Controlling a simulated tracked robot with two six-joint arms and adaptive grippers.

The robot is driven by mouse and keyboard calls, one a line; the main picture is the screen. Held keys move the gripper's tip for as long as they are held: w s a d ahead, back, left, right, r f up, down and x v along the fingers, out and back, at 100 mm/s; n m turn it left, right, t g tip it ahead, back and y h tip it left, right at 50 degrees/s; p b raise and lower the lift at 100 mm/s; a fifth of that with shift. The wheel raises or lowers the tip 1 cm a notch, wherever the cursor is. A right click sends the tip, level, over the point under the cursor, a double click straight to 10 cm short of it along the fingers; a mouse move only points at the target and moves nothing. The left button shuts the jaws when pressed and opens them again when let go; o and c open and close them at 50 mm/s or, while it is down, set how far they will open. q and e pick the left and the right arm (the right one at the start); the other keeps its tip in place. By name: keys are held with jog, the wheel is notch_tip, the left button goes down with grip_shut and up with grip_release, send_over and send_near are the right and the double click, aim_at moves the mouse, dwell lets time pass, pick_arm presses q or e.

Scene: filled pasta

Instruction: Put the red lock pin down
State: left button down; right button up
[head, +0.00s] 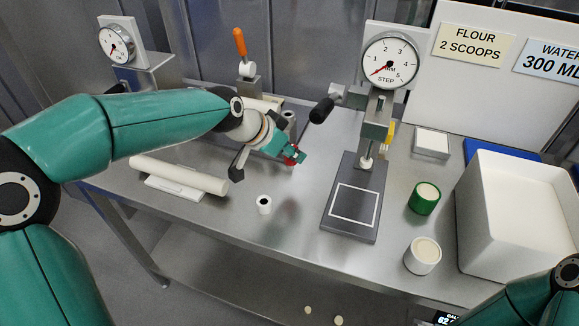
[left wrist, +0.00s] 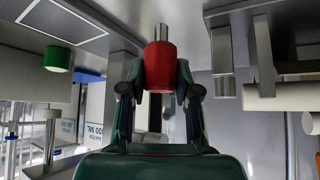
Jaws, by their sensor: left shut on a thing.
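The red lock pin (head: 291,153) is in my left gripper (head: 290,155), above the middle of the steel table. In the left wrist view the pin's red head (left wrist: 160,66) is between the two dark fingers of the gripper (left wrist: 160,88), which are shut on it. A bare metal shaft (left wrist: 162,32) sticks out of the head on the far side. In the head view the fingers hide part of the pin, and I cannot tell whether it touches anything. My right gripper is out of view.
A short white cylinder with a dark hole (head: 264,205) stands in front of the gripper. A white roller (head: 178,174) lies at left. The dial press (head: 352,205) stands right, with a green-sided cup (head: 424,198), a white cup (head: 422,255) and a white bin (head: 515,225) beyond.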

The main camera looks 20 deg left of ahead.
aim_at(291, 169)
pick_arm(q)
notch_tip(291, 169, down, 5)
jog(key=shift+r, duration=0.1)
dwell(0.3)
jog(key=c, duration=0.8)
grip_release()
jog(key=shift+b, duration=0.3)
jog(key=shift+c, duration=0.2)
jog(key=v, duration=1.2)
